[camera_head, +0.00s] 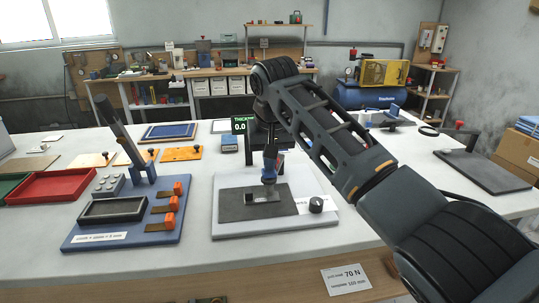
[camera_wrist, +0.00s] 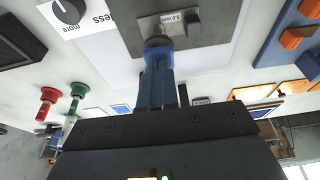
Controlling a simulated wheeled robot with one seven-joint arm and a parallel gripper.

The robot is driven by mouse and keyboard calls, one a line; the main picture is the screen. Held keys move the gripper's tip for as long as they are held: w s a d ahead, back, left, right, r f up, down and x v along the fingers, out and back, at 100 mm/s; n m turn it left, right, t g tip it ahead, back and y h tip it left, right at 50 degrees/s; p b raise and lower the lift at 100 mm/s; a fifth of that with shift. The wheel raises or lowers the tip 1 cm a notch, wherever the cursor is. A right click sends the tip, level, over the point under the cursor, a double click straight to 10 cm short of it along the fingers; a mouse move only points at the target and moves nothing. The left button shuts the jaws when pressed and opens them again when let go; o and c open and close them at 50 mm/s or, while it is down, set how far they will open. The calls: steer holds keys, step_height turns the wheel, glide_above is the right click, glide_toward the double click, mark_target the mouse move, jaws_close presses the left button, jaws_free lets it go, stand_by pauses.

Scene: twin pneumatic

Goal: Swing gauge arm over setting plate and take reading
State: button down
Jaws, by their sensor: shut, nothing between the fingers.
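The gauge station has a pale base (camera_head: 226,230) with a dark grey mat (camera_head: 232,206). A small metal plate (camera_head: 263,196) lies on the mat; in the wrist view the plate (camera_wrist: 182,30) carries a "5.0 mm" label. A blue gauge part with a rounded end (camera_head: 269,170) stands over the plate, and it shows in the wrist view (camera_wrist: 157,46) at the plate's edge. Contact between them cannot be told. My gripper (camera_head: 271,152) points down right at the blue part, shut and empty; its fingers partly overlap that part in view.
A black knob (camera_head: 316,204) sits on the base's right side. On the left are a blue fixture (camera_head: 85,240) with orange blocks (camera_head: 172,203) and a red tray (camera_head: 62,187). A dark pad (camera_head: 487,171) lies at the right. The white table between is mostly clear.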

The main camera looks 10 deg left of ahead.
steer(key=shift+s+d+f, duration=0.1)
steer(key=shift+s+f, duration=0.05)
steer(key=shift+f, duration=1.1)
steer(key=shift+r+p, duration=0.1)
steer(key=shift+p, duration=0.25)
step_height(320, 180, up, 6)
steer(key=p, duration=0.4)
steer(key=shift+p, duration=0.35)
steer(key=b+v, duration=0.2)
steer(key=v, duration=0.7)
steer(key=shift+r, duration=0.25)
